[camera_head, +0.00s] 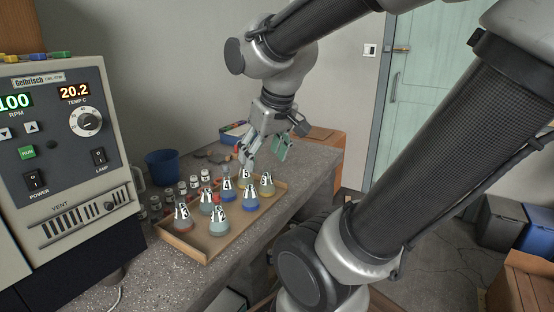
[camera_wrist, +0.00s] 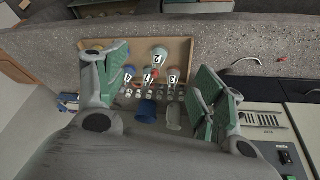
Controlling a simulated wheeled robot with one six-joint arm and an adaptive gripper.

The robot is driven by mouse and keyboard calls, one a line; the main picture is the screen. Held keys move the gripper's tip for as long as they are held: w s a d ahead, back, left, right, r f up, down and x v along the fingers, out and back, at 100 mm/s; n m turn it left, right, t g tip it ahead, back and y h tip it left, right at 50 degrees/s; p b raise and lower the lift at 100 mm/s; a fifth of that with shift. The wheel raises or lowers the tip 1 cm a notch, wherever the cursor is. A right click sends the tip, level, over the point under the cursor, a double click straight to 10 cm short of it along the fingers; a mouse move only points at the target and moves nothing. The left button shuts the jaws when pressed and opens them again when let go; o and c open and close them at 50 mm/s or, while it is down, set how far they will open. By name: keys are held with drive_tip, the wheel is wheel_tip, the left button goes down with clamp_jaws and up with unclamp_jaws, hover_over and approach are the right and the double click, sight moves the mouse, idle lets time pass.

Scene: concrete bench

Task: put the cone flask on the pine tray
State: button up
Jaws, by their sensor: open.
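My gripper (camera_head: 265,152) is above and behind the tray's far end, open and empty. In the wrist view its fingers (camera_wrist: 163,85) are wide apart; they touch no flask.
Small labelled jars (camera_head: 194,183) and a blue cup (camera_head: 162,167) stand left of the tray. A grey instrument box (camera_head: 65,160) fills the left side. A bin with coloured items (camera_head: 234,131) is at the far back. The bench edge runs right of the tray.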

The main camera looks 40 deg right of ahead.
drive_tip(key=s, duration=0.6)
drive_tip(key=shift+a+r, duration=0.35)
drive_tip(key=shift+r, duration=0.1)
drive_tip(key=shift+w, duration=0.1)
idle(0.6)
